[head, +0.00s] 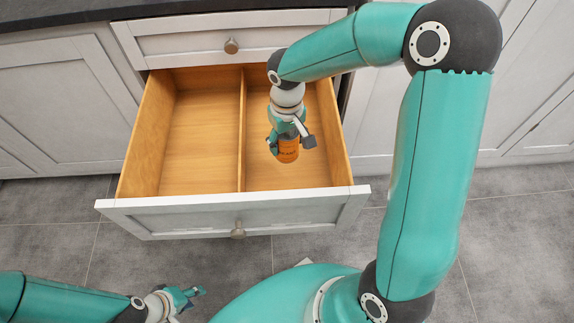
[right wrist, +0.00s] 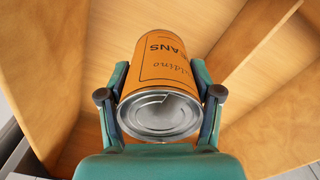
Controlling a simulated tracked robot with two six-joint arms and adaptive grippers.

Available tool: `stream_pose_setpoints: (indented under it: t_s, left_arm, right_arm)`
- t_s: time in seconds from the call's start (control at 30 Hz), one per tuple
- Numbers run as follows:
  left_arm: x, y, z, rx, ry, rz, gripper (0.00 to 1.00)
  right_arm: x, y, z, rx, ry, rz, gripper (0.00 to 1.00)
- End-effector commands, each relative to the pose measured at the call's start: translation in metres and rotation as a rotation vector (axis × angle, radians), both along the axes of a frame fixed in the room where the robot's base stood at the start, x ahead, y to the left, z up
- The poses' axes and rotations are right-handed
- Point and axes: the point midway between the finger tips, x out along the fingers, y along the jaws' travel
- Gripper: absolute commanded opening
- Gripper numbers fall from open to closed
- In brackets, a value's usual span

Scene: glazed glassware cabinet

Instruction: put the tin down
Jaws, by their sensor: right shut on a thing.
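The tin (head: 288,151) is orange with dark lettering and sits inside the right compartment of the open drawer (head: 232,203). My right gripper (head: 288,142) is shut on it from above. In the right wrist view the tin (right wrist: 165,62) lies between both fingers of the gripper (right wrist: 160,105), its silver lid end facing the camera. Whether the tin touches the drawer floor I cannot tell. My left gripper (head: 192,293) is empty, low at the left over the floor; its fingers look apart.
A wooden divider (head: 241,135) splits the drawer into two compartments. The left compartment (head: 198,140) is empty. The right compartment has bare floor around the tin. A closed drawer (head: 200,42) is above, and cabinet doors (head: 50,100) stand either side.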

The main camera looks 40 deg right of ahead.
Motion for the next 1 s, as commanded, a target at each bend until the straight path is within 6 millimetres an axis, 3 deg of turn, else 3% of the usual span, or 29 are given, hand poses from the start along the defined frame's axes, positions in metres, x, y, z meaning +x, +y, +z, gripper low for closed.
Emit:
stream_pose_setpoints:
  t_s: [0.03,0.1,0.3,0.53,0.8,1.0]
  left_arm:
    - [0.000,0.000,-0.006,0.000,0.000,0.000,0.40]
    - [0.000,0.000,-0.010,0.000,0.000,0.000,0.40]
    - [0.000,0.000,-0.017,0.000,0.000,0.000,0.40]
    - [0.000,0.000,-0.020,0.000,0.000,0.000,0.40]
    - [0.000,0.000,-0.028,0.000,0.000,0.000,0.40]
    - [0.000,0.000,-0.028,0.000,0.000,0.000,0.40]
  right_arm:
    - [-0.001,0.000,-0.018,0.000,0.005,0.000,0.13]
    - [-0.001,0.000,-0.035,0.000,0.005,0.000,0.13]
    - [0.000,0.000,-0.069,0.000,0.000,0.001,0.13]
    - [0.000,0.000,-0.083,0.000,0.000,0.001,0.13]
    - [0.000,0.001,-0.117,0.000,0.001,0.001,0.13]
    - [0.000,0.001,-0.118,0.001,0.000,0.001,0.13]
